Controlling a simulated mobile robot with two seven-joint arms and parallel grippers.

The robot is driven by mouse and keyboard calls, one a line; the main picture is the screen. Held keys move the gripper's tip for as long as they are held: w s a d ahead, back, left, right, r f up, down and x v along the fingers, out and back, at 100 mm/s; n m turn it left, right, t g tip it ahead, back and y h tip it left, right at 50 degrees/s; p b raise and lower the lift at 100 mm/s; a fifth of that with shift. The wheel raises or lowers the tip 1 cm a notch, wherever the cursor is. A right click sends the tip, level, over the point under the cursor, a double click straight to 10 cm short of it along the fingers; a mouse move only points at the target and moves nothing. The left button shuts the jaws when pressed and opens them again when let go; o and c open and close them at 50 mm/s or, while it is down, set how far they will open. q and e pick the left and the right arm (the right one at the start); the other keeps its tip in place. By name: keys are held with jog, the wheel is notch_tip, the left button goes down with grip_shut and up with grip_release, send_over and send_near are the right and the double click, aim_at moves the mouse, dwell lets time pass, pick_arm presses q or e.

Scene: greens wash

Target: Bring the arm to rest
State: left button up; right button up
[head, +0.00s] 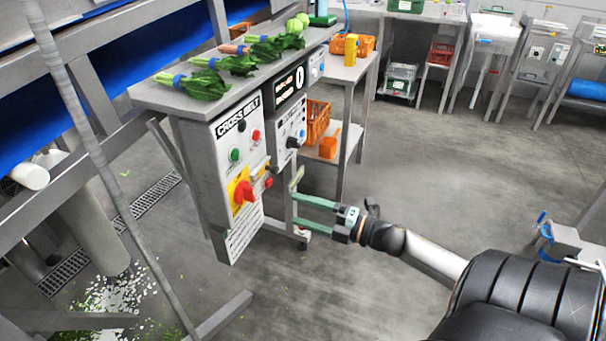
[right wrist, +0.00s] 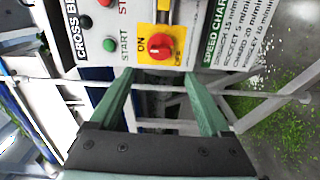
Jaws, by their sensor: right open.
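My right arm reaches in from the right in the head view. My right gripper (head: 297,211) has green fingers that stand apart with nothing between them. It is just to the right of the cross belt control panel (head: 221,142) and apart from it. In the right wrist view the open fingers (right wrist: 160,95) point toward the panel, with the red rotary switch (right wrist: 160,47) on its yellow plate ahead of them. The switch also shows in the head view (head: 243,191). My left gripper is not in view.
Bunches of greens (head: 193,83) lie on the steel counter (head: 177,98) above the panel. A shelf stand with orange crates (head: 317,121) is behind it. A blue belt (head: 30,135) runs at left. Scraps of leaf (head: 120,297) litter the floor. The floor at centre right (head: 450,170) is clear.

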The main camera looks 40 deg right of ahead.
jog(key=s+a+f+m+g+h, duration=0.3)
jog(key=s+a+f+m+h, duration=0.25)
jog(key=a+f+m, duration=0.8)
jog(key=s+a+f+m+g+y, duration=0.2)
jog(key=s+a+f+m+g, duration=0.2)
jog(key=s+a+m, duration=0.55)
pick_arm(q)
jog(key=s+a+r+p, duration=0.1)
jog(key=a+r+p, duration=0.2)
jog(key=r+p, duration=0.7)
jog(key=p, duration=0.3)
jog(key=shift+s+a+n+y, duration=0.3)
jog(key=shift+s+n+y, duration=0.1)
pick_arm(e)
notch_tip(320, 180, up, 9)
jog(key=n+h, duration=0.1)
jog(key=n, duration=0.1)
jog(key=shift+s+d+r+n, duration=0.15)
jog(key=shift+s+d+n, duration=0.1)
jog(key=shift+s+n, duration=0.1)
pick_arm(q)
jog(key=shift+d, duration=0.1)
